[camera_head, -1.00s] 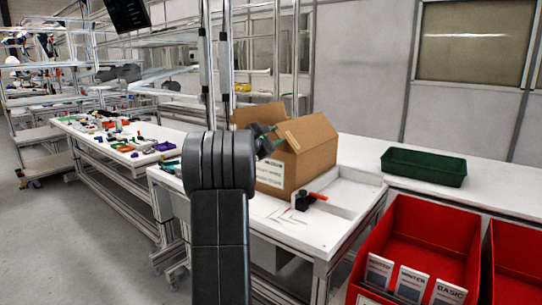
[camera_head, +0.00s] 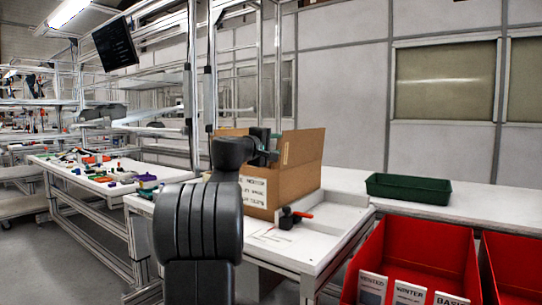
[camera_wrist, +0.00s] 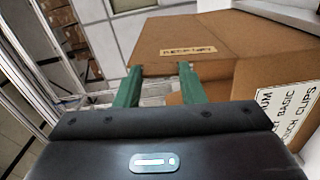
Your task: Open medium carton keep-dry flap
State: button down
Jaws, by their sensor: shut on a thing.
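The medium carton (camera_head: 295,185) stands open-topped on the white workbench, with a printed label on its front. One flap (camera_head: 304,146) stands up nearly upright at its right side. In the wrist view the flap (camera_wrist: 225,32) bears a small printed strip, probably the keep-dry mark, too blurred to read. My gripper (camera_head: 276,143) is at the flap's near edge. In the wrist view its green fingers (camera_wrist: 157,84) reach to the flap's edge and are shut on it. The exact contact is partly hidden. Another flap (camera_head: 232,132) shows at the back left.
A black clamp with a red handle (camera_head: 290,218) sits on the bench before the carton. A green tray (camera_head: 408,189) stands to the right. Red bins (camera_head: 410,250) with small boxes are at the front right. A table with coloured parts (camera_head: 100,175) is left.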

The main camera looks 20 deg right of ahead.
jog(key=shift+s+d+f+m+b, duration=0.15)
jog(key=shift+s+d+m+b, duration=0.4)
jog(key=shift+m, duration=0.25)
jog(key=shift+a, duration=0.15)
jog(key=c, duration=0.9)
grip_release()
jog(key=v, duration=1.3)
jog(key=shift+s+a, duration=0.2)
jog(key=shift+a, duration=0.1)
